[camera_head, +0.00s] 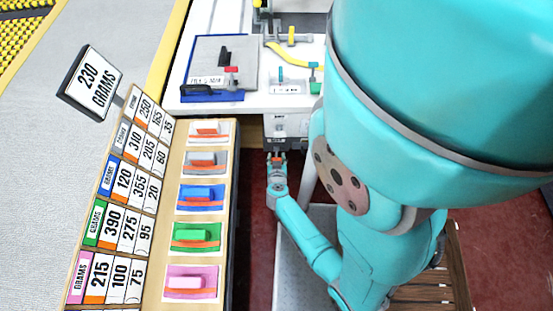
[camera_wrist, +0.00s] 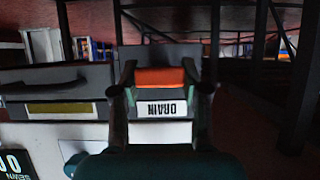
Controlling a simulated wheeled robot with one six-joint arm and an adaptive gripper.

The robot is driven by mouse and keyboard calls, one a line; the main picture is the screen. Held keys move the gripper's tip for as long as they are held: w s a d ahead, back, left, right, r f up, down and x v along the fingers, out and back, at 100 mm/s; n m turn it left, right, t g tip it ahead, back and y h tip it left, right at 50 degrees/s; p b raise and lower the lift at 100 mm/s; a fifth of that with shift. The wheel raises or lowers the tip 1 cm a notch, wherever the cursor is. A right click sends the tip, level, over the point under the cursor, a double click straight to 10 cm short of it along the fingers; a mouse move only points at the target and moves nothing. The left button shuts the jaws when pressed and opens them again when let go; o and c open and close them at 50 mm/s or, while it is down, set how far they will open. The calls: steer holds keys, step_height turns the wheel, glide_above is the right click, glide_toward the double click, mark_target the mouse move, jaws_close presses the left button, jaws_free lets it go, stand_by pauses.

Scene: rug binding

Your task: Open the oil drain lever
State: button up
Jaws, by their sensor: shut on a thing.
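The oil drain lever is an orange bar (camera_wrist: 160,77) in the wrist view, with a white label reading DRAIN (camera_wrist: 161,108), upside down, beside it. My gripper (camera_wrist: 163,82) has one finger at each end of the orange bar and is shut on it. In the head view my gripper (camera_head: 277,160) is at the front of the grey machine body under the white table. A small bit of orange shows there between the fingers. The angle of the lever is hard to tell.
A white table (camera_head: 182,78) holds a grey board (camera_head: 213,50), a yellow curved piece (camera_head: 291,58) and small clamps. On the left stand a sloped board of gram number cards (camera_head: 122,205) and coloured blocks on a wooden shelf (camera_head: 163,262). Dark red floor lies below.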

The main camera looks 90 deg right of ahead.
steer(key=shift+w+d+r+y, duration=0.1)
steer(key=shift+r+y, duration=0.2)
steer(key=shift+y, duration=0.35)
steer(key=shift+s+d+r+y, duration=0.1)
steer(key=shift+r+y, duration=0.2)
steer(key=shift+y, duration=0.3)
steer(key=shift+w+d+r+y, duration=0.1)
steer(key=shift+r+y, duration=0.2)
steer(key=shift+y, duration=0.35)
steer(key=shift+d+r+y, duration=0.1)
steer(key=shift+r+y, duration=0.05)
steer(key=shift+y, duration=0.45)
steer(key=o, duration=1.2)
steer(key=shift+c, duration=0.2)
steer(key=w+v, duration=0.1)
steer(key=v, duration=1.1)
steer(key=shift+s, duration=0.35)
